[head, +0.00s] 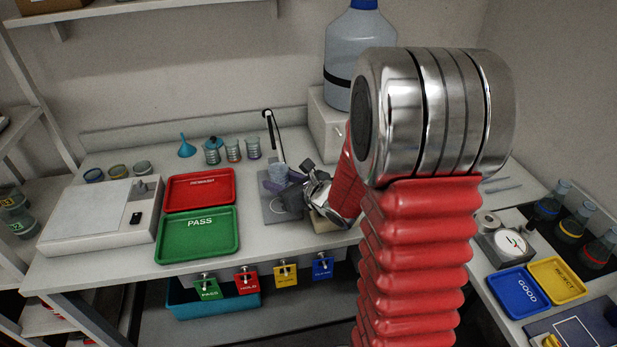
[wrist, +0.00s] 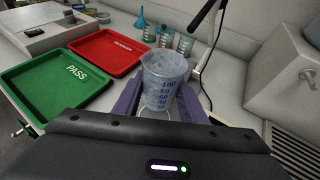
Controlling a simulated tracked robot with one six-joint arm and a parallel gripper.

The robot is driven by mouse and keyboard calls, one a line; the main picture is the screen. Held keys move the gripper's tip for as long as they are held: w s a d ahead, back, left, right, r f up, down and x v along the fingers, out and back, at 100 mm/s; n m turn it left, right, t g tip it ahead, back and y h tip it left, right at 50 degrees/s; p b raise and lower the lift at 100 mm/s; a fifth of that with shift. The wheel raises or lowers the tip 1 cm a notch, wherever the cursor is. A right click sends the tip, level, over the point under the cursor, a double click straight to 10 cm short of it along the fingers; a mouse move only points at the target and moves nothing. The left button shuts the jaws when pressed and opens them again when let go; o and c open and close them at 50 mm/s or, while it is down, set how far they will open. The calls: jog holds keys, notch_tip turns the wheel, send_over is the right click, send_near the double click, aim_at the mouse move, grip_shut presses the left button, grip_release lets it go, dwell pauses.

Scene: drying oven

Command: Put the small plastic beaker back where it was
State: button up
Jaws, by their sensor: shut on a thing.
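The small plastic beaker (wrist: 165,78) is clear with blue graduation marks. In the wrist view it stands upright between the two purple fingers of my gripper (wrist: 160,98), which is shut on it. In the head view my gripper (head: 284,184) is over the grey plate of the lamp stand, right of the trays, and the beaker (head: 278,171) shows small between its fingers. I cannot tell whether the beaker's base touches anything.
A green PASS tray (head: 197,234) and a red tray (head: 201,188) lie to the left. Behind are a blue funnel (head: 187,147) and several small vessels (head: 233,150). The thin black-tipped lamp arm (head: 272,135) rises close behind my gripper. A white cabinet (head: 325,125) with a large jug stands at right.

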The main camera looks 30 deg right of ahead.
jog(key=s+a+y, duration=0.1)
jog(key=a, duration=0.9)
jog(key=shift+a+r+n+g, duration=0.25)
jog(key=shift+r+n+g, duration=0.05)
jog(key=shift+r+n, duration=0.15)
jog(key=shift+a, duration=0.1)
